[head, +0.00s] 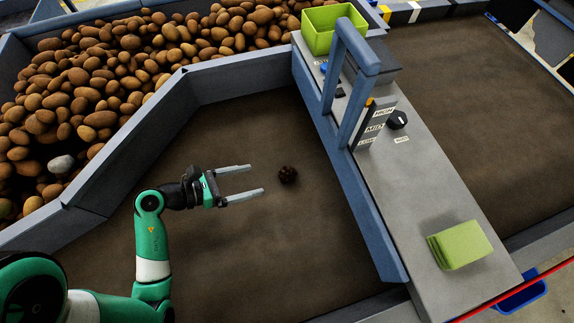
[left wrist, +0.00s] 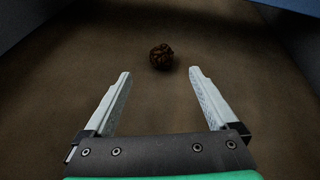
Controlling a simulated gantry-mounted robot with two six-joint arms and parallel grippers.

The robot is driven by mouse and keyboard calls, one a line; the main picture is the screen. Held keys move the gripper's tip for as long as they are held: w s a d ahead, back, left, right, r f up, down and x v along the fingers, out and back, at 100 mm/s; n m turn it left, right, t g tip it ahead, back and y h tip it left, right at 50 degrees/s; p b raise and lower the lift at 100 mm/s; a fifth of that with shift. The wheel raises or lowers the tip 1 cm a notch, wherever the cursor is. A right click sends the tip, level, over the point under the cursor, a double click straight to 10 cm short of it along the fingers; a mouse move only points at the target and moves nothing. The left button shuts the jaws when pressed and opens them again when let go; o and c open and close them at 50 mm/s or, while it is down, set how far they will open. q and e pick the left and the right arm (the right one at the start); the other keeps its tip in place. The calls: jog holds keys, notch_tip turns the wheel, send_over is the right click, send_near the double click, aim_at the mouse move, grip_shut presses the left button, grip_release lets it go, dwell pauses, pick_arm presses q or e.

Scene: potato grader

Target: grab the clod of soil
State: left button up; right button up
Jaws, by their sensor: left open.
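The clod of soil (head: 287,175) is a small dark brown lump lying on the brown belt, near the grey divider. My left gripper (head: 257,179) is open and empty, its two pale fingers pointing right toward the clod. In the left wrist view the clod (left wrist: 161,57) lies just beyond the fingertips, roughly centred between them. The left gripper (left wrist: 160,74) does not touch it. My right gripper is not in view.
Many potatoes (head: 120,60) and a pale stone (head: 61,164) lie behind the grey wall (head: 130,130). A grey console (head: 400,180) with a blue frame (head: 352,60), knob (head: 397,120), green bin (head: 322,30) and green block (head: 460,245) stands right. The belt around the clod is clear.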

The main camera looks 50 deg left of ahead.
aim_at(281, 174)
pick_arm(q)
jog(key=b+x, duration=0.1)
jog(key=x, duration=0.4)
jog(key=shift+w+d+f+b, duration=0.1)
jog(key=shift+w+f+b, duration=0.15)
jog(key=shift+b, duration=0.1)
jog(key=shift+w, duration=0.3)
jog(key=b+x, duration=0.1)
jog(key=x, duration=0.1)
jog(key=b+x, duration=0.1)
jog(key=x, duration=0.1)
jog(key=shift+d+f, duration=0.25)
jog(key=shift+f, duration=0.25)
jog(key=shift+w, duration=0.4)
grip_shut()
jog(key=shift+r, duration=0.1)
